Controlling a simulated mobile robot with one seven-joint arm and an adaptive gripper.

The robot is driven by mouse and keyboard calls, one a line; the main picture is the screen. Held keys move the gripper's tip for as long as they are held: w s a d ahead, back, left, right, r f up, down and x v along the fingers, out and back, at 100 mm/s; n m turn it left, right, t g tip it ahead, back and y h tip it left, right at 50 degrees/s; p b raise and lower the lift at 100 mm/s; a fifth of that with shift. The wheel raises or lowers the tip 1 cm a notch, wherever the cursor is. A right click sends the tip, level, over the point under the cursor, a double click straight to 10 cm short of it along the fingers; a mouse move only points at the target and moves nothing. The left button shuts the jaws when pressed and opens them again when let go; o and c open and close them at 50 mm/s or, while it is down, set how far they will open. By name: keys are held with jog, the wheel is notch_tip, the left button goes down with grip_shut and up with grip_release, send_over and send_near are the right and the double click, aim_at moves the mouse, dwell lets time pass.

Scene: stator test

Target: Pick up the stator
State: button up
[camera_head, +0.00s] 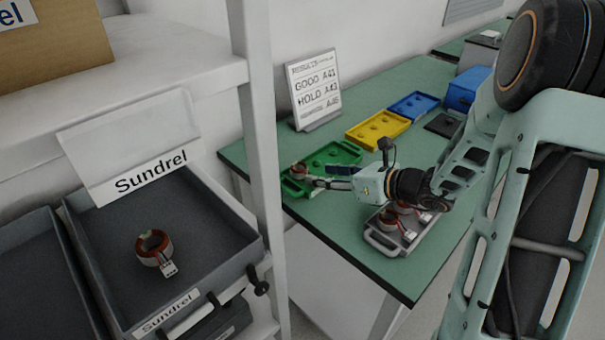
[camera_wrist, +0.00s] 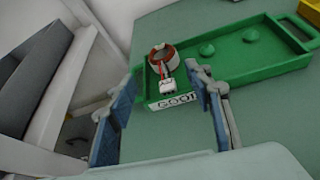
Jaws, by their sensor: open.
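A stator (camera_head: 299,170), a copper-wound ring with a white connector, sits at the left end of the green tray (camera_head: 338,152). In the wrist view the same stator (camera_wrist: 153,62) is in the green tray (camera_wrist: 245,64), its red and dark wires leading to the connector towards me. My gripper (camera_head: 318,178) is open and empty at that end of the tray. In the wrist view its fingers (camera_wrist: 172,98) stand apart, short of the ring, with the connector between their tips. More stators (camera_head: 389,221) lie in a grey tray (camera_head: 412,239), partly hidden by my arm.
Another stator (camera_head: 153,247) lies in a dark bin (camera_head: 205,222) labelled Sundrel on the left shelf. A yellow tray (camera_head: 378,130), a blue tray (camera_head: 414,104) and a results sign (camera_head: 315,88) stand farther back on the green table (camera_head: 360,258). A white post (camera_head: 262,120) rises left of the table.

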aim_at(308, 173)
jog(key=x, duration=0.5)
jog(key=shift+w+d+f+b, duration=0.15)
jog(key=shift+w+f+b, duration=0.05)
jog(key=shift+w+b, duration=0.1)
jog(key=shift+s, duration=0.1)
jog(key=shift+c, duration=0.4)
grip_shut()
